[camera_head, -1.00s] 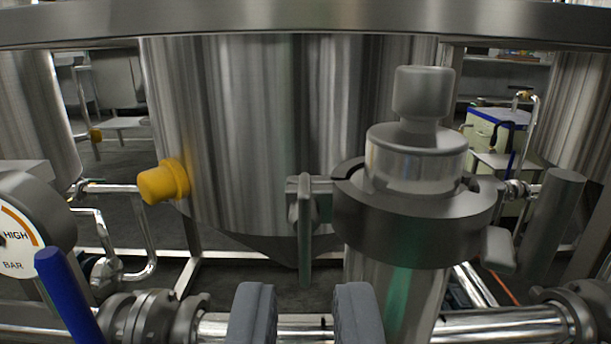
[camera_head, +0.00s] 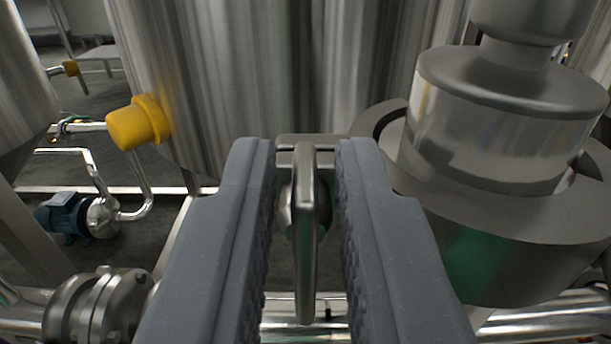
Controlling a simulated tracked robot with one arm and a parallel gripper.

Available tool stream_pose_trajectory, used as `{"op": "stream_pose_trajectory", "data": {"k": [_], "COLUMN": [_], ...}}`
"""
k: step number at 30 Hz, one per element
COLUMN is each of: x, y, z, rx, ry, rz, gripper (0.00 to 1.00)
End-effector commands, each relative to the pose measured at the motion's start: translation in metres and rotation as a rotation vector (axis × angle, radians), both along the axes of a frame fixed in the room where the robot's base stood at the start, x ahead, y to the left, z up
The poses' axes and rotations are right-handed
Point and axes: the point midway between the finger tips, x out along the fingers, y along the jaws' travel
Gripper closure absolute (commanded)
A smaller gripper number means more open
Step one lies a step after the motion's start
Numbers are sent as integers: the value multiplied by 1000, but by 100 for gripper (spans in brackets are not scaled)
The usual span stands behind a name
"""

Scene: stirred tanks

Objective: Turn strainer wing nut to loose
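The strainer (camera_head: 500,135) stands at the right, a steel cylinder with a knob on its lid and a dark clamp ring (camera_head: 520,220) around it. The wing nut (camera_head: 306,230) sits on the clamp's left side, its flat wing seen nearly edge-on and upright. My gripper (camera_head: 306,160) is open, with one grey ribbed finger on each side of the wing nut. A gap shows between the wing and both fingers. The lower part of the clamp is partly hidden by the right finger.
A large steel tank (camera_head: 250,70) stands behind the nut. A yellow cap (camera_head: 139,124) sticks out of it at the left. A flanged pipe (camera_head: 95,305) runs low at the left, and a blue pump (camera_head: 65,217) stands on the floor beyond.

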Motion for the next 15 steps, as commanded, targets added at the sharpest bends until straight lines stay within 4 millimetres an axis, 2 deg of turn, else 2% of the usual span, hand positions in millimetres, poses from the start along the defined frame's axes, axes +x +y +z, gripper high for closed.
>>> {"op": "stream_pose_trajectory", "data": {"k": [3,5,15], "x": [0,0,0], "y": [0,0,0], "z": [0,0,0], "rx": [0,0,-17], "ry": [0,0,1], "rz": [0,0,0], "gripper": [87,100,100]}}
